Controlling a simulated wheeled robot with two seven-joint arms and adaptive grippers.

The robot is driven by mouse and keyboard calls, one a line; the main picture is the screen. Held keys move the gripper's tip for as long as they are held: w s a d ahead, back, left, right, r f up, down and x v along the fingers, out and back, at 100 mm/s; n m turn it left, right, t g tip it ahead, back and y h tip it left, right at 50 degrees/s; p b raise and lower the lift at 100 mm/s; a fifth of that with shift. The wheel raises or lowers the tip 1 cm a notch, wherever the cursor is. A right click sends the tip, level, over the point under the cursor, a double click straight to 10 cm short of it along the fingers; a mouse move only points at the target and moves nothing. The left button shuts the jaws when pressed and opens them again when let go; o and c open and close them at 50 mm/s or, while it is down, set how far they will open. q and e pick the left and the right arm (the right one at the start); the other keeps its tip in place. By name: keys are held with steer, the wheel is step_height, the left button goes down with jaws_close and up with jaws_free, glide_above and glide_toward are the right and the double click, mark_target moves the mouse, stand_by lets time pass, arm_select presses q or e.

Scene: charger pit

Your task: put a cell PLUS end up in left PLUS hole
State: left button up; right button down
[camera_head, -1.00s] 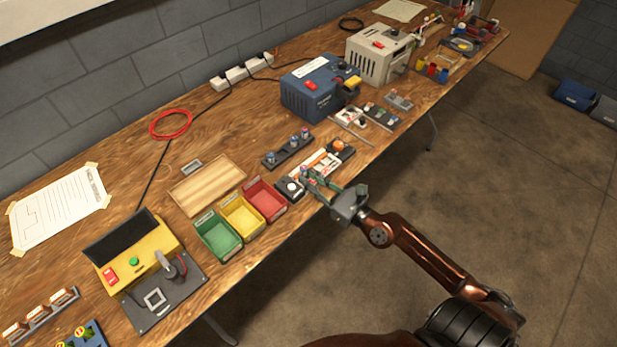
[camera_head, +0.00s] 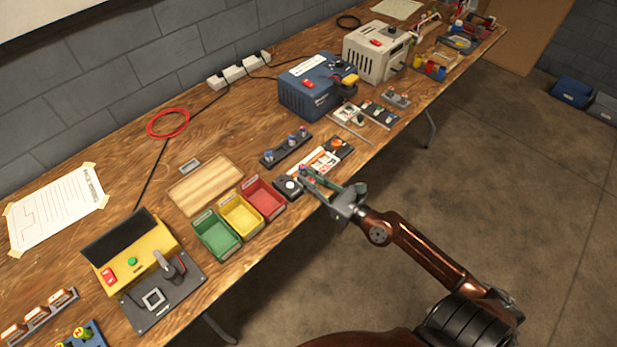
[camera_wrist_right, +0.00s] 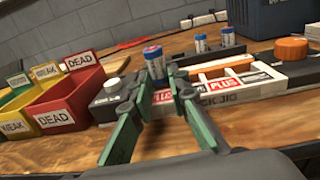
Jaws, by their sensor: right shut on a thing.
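My right gripper (camera_head: 307,175) reaches over the table's front edge to the pack jig (camera_head: 327,160). In the right wrist view its fingers (camera_wrist_right: 155,85) are shut on a blue and white cell (camera_wrist_right: 155,62), which stands about upright. The pack jig (camera_wrist_right: 235,84) shows red PLUS labels (camera_wrist_right: 220,86). The cell is at the jig's left part; the fingers hide its lower end and the left hole, so I cannot tell whether it is in the hole. Other cells (camera_wrist_right: 201,43) stand in a dark rack (camera_head: 285,152) behind the jig. My left gripper is not in view.
Green (camera_head: 217,236), yellow (camera_head: 242,216) and red (camera_head: 265,198) bins stand left of the jig. A black block with a white button (camera_head: 289,187) is close by the fingers. An orange knob (camera_head: 338,142) is at the jig's right end. A blue machine (camera_head: 312,88) stands behind.

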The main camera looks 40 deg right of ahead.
stand_by(0.4)
steer(key=shift+f, duration=0.1)
steer(key=c, duration=1.8)
jaws_free()
steer(key=shift+o, duration=0.2)
